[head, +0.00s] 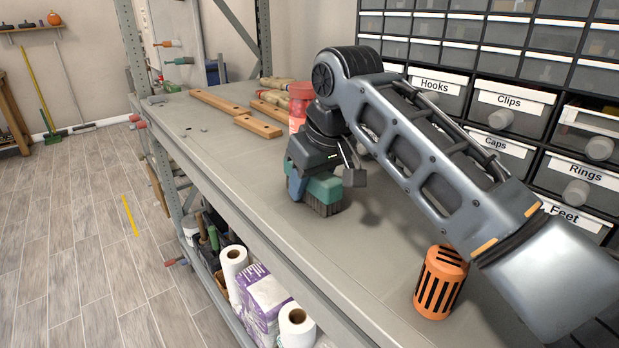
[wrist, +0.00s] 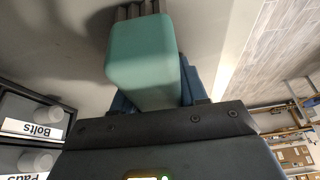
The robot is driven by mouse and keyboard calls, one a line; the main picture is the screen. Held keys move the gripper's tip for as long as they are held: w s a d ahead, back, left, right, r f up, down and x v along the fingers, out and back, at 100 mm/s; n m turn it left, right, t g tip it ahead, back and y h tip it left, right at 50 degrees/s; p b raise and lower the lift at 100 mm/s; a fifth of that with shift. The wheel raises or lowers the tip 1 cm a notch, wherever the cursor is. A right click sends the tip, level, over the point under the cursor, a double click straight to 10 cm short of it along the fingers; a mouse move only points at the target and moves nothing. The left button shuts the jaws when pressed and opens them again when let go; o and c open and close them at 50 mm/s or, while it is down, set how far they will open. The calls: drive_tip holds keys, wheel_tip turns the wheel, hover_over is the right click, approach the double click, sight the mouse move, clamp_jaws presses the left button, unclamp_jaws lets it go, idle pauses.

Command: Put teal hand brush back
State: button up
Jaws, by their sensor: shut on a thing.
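The teal hand brush (head: 323,190) has a teal block and dark bristles pointing down. It is at the shelf surface (head: 215,128) in the middle of the head view; whether the bristles touch the surface I cannot tell. My gripper (head: 309,183) is shut on the brush from above, with a blue finger beside the teal block. In the wrist view the teal brush (wrist: 143,62) fills the upper middle, with the dark bristles at the top edge and the blue fingers (wrist: 188,80) partly behind it. The far side of the brush is hidden.
An orange slotted cylinder (head: 441,282) stands at the front right under my arm. Labelled drawers (head: 512,107) line the right side. Paper rolls (head: 234,265) are on the lower shelf. The surface left of the brush is mostly clear.

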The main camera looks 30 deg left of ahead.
drive_tip(key=o, duration=1)
drive_tip(key=shift+f, duration=0.15)
drive_tip(key=shift+o, duration=0.5)
drive_tip(key=shift+s, duration=0.1)
drive_tip(key=shift+f+b, duration=0.1)
drive_tip(key=shift+b, duration=0.3)
drive_tip(key=shift+a+b, duration=0.1)
drive_tip(key=shift+b, duration=0.35)
drive_tip(key=shift+r+b, duration=0.3)
drive_tip(key=shift+r, duration=0.15)
drive_tip(key=v, duration=0.5)
drive_tip(key=w+v, duration=0.1)
drive_tip(key=v, duration=0.2)
drive_tip(key=shift+w+a+r, duration=0.15)
drive_tip(key=shift+a+r, duration=0.05)
